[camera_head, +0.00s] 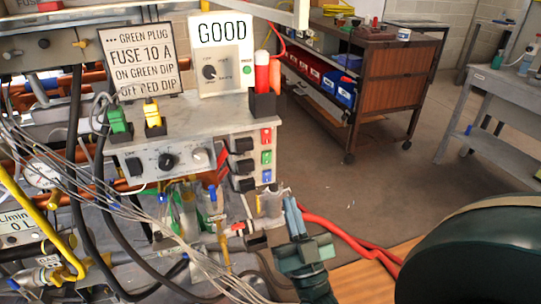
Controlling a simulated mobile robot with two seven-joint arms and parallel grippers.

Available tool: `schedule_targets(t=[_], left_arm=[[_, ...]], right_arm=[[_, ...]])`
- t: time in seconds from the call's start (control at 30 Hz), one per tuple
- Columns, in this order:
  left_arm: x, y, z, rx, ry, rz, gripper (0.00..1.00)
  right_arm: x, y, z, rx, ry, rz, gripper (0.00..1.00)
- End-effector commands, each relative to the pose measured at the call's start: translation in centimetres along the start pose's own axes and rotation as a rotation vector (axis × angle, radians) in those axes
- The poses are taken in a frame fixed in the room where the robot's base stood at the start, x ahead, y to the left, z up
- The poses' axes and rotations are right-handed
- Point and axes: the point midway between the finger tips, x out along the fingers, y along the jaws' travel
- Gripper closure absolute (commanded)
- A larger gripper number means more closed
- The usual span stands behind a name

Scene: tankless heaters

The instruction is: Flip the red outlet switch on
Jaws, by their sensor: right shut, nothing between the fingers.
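The red outlet switch (266,136) is the top one of a column of three small coloured switches on the right end of the grey control box. A green switch (266,157) and a blue switch (267,176) sit below it. Black plugs (241,146) stick out just left of the switches. The red switch is unobstructed, but too small to tell which way it is set. My right gripper (275,201) is shut and empty, below the blue switch and apart from the red one. My left gripper is not in view.
Loose grey wires (150,218) and hoses crowd the left and front of the box. Red hoses (345,238) run along the floor at right. A brown cart (388,80) and a grey table (490,85) stand behind. The floor right of the box is mostly free.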

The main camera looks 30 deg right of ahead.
Motion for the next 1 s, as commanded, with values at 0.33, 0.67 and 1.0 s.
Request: schedule_targets(t=[0.33,0.67,1.0], left_arm=[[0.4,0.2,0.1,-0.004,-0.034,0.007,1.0],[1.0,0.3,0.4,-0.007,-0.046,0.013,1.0],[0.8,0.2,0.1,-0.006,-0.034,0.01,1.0]], right_arm=[[6.2,0.0,-0.3,0.0,0.006,-0.001,1.0],[11.4,0.0,1.6,-0.001,0.002,-0.002,1.0],[12.6,0.0,2.8,0.0,0.0,-0.002,1.0]])
